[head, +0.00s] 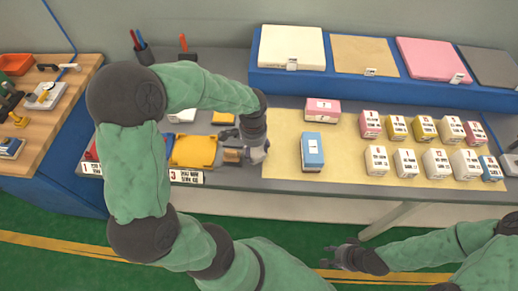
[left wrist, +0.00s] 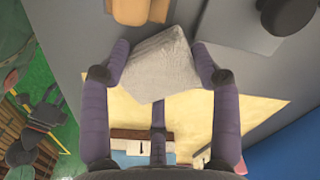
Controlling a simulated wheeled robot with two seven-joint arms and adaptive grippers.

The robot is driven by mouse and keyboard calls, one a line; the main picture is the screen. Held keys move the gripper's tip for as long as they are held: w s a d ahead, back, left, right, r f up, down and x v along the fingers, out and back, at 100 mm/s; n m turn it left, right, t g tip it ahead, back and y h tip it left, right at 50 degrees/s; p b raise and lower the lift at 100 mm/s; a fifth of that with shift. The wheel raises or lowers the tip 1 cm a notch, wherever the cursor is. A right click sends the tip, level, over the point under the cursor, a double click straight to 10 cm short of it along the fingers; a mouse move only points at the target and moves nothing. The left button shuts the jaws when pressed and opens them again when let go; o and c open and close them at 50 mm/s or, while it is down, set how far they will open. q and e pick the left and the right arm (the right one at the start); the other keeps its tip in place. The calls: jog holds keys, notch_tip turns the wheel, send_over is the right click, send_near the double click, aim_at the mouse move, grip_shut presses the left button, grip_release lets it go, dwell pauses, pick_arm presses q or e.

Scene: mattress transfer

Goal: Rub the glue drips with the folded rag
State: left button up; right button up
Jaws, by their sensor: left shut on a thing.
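My left gripper (head: 255,156) is shut on the folded rag (left wrist: 158,65), a pale grey-white folded cloth. In the head view the rag (head: 258,155) is small and partly covered by the fingers. The gripper is over the grey bench top (head: 285,198), just left of the cream mat. No glue drips can be made out in either view. My right gripper (head: 328,257) is empty with its fingers apart, in front of the bench over the green floor.
On the cream mat (head: 345,183) stand a blue box (head: 312,148), a pink box (head: 322,108) and several small boxes. A blue rack (head: 395,88) with foam slabs stands behind.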

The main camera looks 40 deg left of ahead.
aim_at(263, 152)
pick_arm(q)
jog(key=shift+s+f, duration=0.2)
jog(key=shift+s, duration=0.1)
